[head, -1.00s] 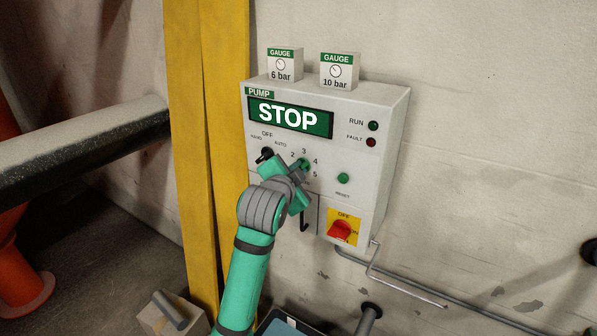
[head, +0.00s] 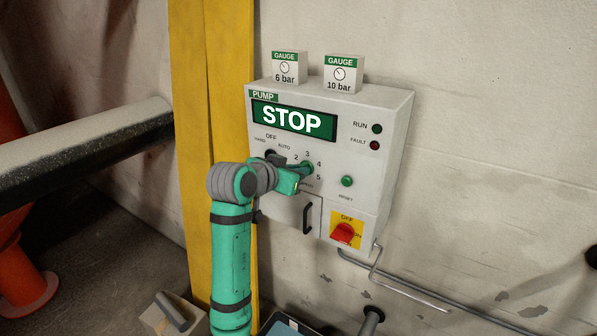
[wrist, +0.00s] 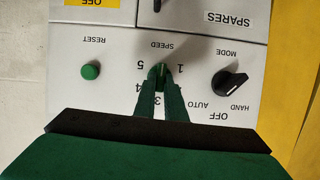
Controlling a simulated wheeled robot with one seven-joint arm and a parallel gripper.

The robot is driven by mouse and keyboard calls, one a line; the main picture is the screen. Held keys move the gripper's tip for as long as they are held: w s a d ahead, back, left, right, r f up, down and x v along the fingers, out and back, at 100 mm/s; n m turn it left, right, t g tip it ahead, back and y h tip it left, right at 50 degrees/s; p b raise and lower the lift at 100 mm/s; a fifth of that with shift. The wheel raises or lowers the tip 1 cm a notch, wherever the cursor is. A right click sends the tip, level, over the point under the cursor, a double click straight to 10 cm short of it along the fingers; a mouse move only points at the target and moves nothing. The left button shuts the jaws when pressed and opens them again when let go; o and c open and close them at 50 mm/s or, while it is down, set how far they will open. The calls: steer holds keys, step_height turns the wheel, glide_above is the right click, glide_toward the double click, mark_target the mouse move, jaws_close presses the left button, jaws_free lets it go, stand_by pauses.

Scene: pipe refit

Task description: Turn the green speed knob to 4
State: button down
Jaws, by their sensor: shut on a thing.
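The green speed knob (wrist: 159,74) is on the pump panel, with numbers from 1 to 5 around it. In the wrist view, which is upside down, my gripper (wrist: 159,86) is shut on the knob, one finger on each side. The fingers hide most of the knob and part of the 3 and 4, so I cannot tell which number it points to. In the head view my gripper (head: 303,171) reaches the knob from the left, and the numbers 2, 3, 4 and 5 show beside it.
The pump box (head: 392,130) shows STOP on its display (head: 294,119). The black mode knob (wrist: 229,82) is close beside my gripper. A green reset button (head: 347,181) and a red switch (head: 344,234) are to the right. A yellow post (head: 228,90) stands at left.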

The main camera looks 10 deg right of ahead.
steer(key=shift+w+a+f, duration=0.1)
steer(key=shift+f, duration=0.15)
stand_by(0.3)
steer(key=c, duration=1.8)
jaws_free()
steer(key=shift+r, duration=0.1)
steer(key=v, duration=1)
steer(key=shift+s+a+r, duration=0.15)
steer(key=shift+s+a, duration=0.05)
steer(key=shift+s, duration=0.1)
